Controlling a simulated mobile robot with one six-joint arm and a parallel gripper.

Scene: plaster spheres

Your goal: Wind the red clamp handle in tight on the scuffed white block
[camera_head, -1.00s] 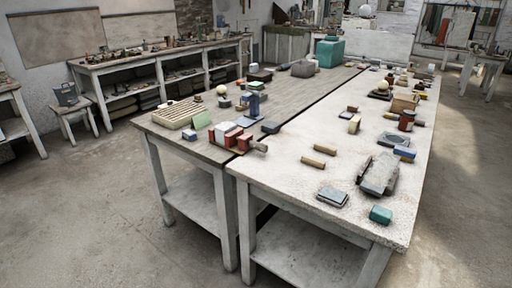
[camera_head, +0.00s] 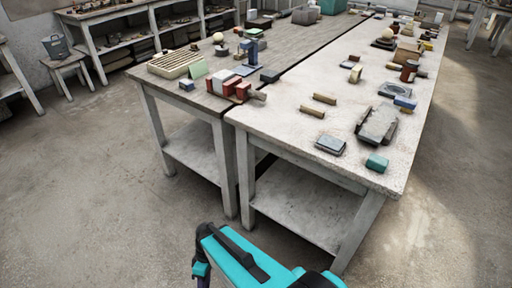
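A red clamp (camera_head: 242,90) sits on the near end of the left, grey-topped table, close to the gap between the two tables. It has red blocks on both sides of a small pale block (camera_head: 229,87); scuffs on it are too small to make out. A short brownish handle (camera_head: 260,97) sticks out from the clamp's right side. I cannot tell whether the jaws touch the pale block. Part of my teal and black arm shows at the bottom edge, well below and apart from the tables. My gripper's fingers are not in view.
A ribbed cream tray (camera_head: 178,64), a green piece (camera_head: 197,70) and a blue-grey upright tool (camera_head: 253,50) stand near the clamp. The white table (camera_head: 290,130) to the right carries wooden dowels and several blocks. Bare floor (camera_head: 90,200) lies left and in front.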

